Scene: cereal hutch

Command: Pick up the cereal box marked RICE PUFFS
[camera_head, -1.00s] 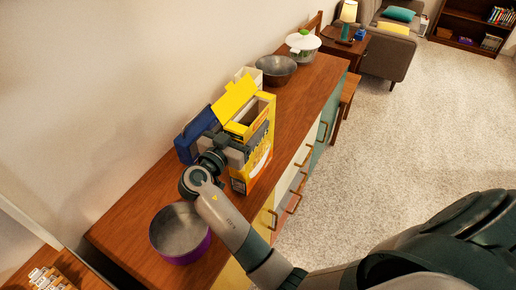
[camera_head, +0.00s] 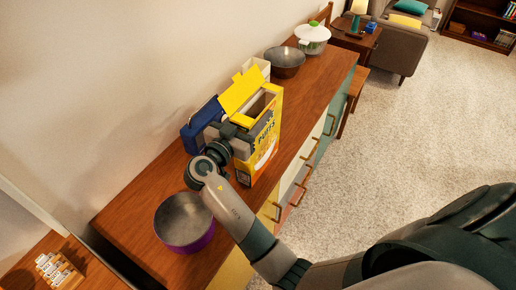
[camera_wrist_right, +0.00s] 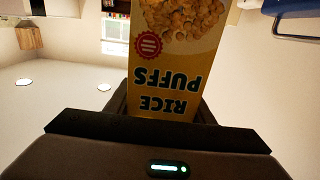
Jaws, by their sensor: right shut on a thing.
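The yellow RICE PUFFS cereal box (camera_head: 266,147) is upright over the wooden hutch top (camera_head: 135,205), its top flap open. In the right wrist view its printed face (camera_wrist_right: 170,75) shows the name upside down. My right gripper (camera_head: 240,132) is shut on the box near its upper part, coming from the near left side. The fingers partly hide the box's left side. I cannot tell whether its base touches the hutch. My left gripper is not in view.
A blue box (camera_head: 203,122) stands close behind on the left. A purple bowl (camera_head: 184,222) sits at the near end, below my right arm. A dark bowl (camera_head: 285,61) and a lidded white pot (camera_head: 312,38) stand farther back. Drawer handles line the hutch front.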

